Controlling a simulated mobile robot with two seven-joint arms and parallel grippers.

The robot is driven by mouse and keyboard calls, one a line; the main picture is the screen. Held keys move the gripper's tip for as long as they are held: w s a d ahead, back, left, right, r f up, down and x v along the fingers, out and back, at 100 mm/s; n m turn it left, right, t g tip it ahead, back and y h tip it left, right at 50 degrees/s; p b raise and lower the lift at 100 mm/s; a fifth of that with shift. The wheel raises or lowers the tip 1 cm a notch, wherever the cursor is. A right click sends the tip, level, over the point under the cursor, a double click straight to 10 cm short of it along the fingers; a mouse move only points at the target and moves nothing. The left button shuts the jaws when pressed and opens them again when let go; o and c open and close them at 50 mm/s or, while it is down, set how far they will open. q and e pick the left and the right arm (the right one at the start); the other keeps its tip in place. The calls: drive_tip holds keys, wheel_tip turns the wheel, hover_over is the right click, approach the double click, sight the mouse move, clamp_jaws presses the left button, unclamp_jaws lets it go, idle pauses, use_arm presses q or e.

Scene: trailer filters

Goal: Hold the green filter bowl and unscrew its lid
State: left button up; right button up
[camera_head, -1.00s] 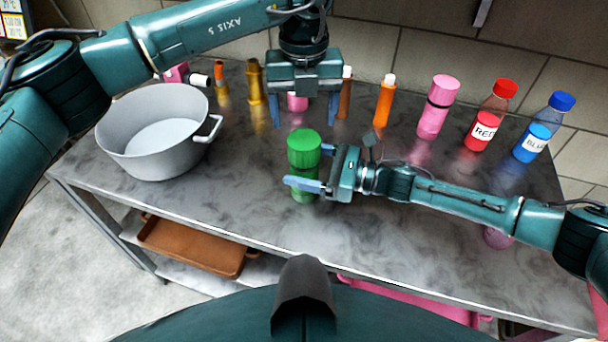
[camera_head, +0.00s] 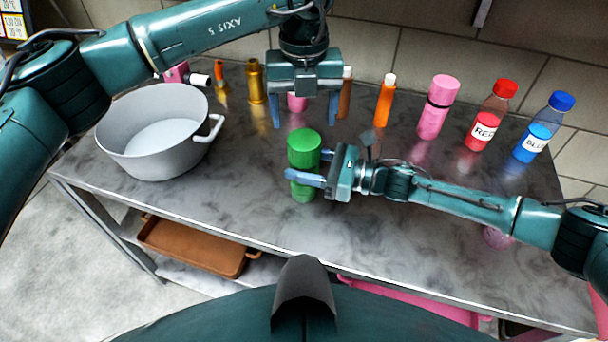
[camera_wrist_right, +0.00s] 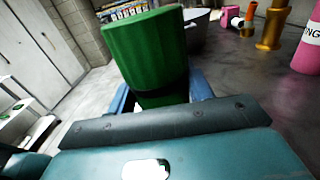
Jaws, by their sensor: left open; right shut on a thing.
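The green filter bowl (camera_head: 303,190) stands upright on the metal table near its front middle. Its wider ribbed green lid (camera_head: 304,143) sits on top. My right gripper (camera_head: 312,167) reaches in from the right and is shut around the bowl below the lid. In the right wrist view the green lid (camera_wrist_right: 146,45) rises above the blue fingers, which sit on both sides of the bowl. My left gripper (camera_head: 304,110) points down, open and empty, above and slightly behind the lid, apart from it.
A grey pot (camera_head: 160,132) stands on the left. Behind are an orange bottle (camera_head: 385,101), a pink bottle (camera_head: 437,107), a red-capped bottle (camera_head: 490,115), a blue-capped bottle (camera_head: 543,128) and brass parts (camera_head: 255,82). The table's front right is clear.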

sight(304, 139)
drive_tip(key=c, duration=0.5)
use_arm(q)
drive_tip(key=shift+m, duration=0.3)
use_arm(e)
clamp_jaws()
use_arm(q)
drive_tip(key=m, duration=0.4)
drive_tip(key=shift+m, duration=0.4)
drive_tip(key=m, duration=1)
drive_tip(key=shift+m, duration=0.3)
drive_tip(key=m, duration=1.4)
drive_tip(key=shift+m, duration=0.4)
drive_tip(key=m, duration=0.9)
drive_tip(key=shift+f+m, duration=0.4)
drive_tip(key=shift+f, duration=3.65)
